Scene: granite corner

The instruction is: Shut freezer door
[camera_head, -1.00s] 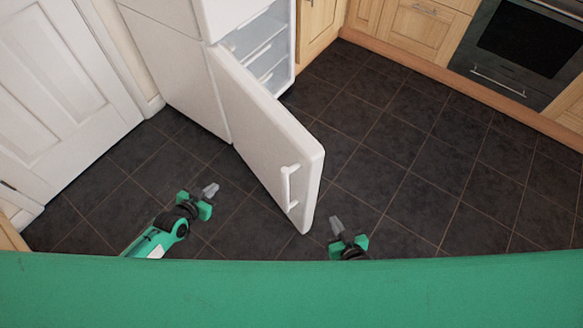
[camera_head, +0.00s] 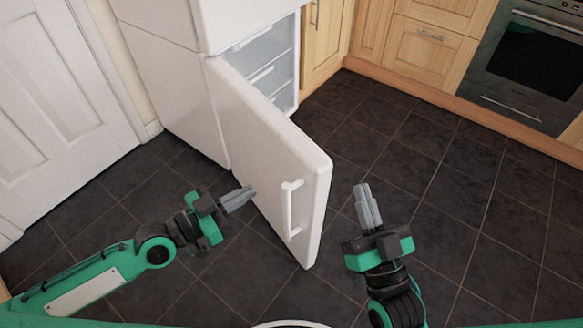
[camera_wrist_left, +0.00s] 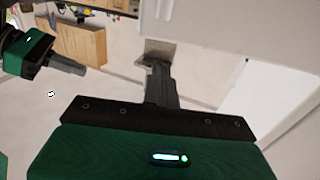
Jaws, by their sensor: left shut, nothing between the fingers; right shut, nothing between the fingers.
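The white freezer door (camera_head: 262,140) stands wide open, swung out from the lower part of the white fridge-freezer. Its white handle (camera_head: 288,208) is on the face toward the left, near the free edge. My left gripper (camera_head: 252,190) is shut and empty, left of the handle and close to the door's outer face. I cannot tell whether its tips touch the door. In the left wrist view, its closed fingers (camera_wrist_left: 158,62) point at pale surfaces. My right gripper (camera_head: 362,187) is shut and empty, on the other side of the door, apart from its free edge.
The freezer interior (camera_head: 270,70) shows white drawers. A white panelled door (camera_head: 65,95) stands at left. Wooden cabinets (camera_head: 430,45) and an oven (camera_head: 530,70) line the back right. Dark floor tiles (camera_head: 450,200) are clear on the right.

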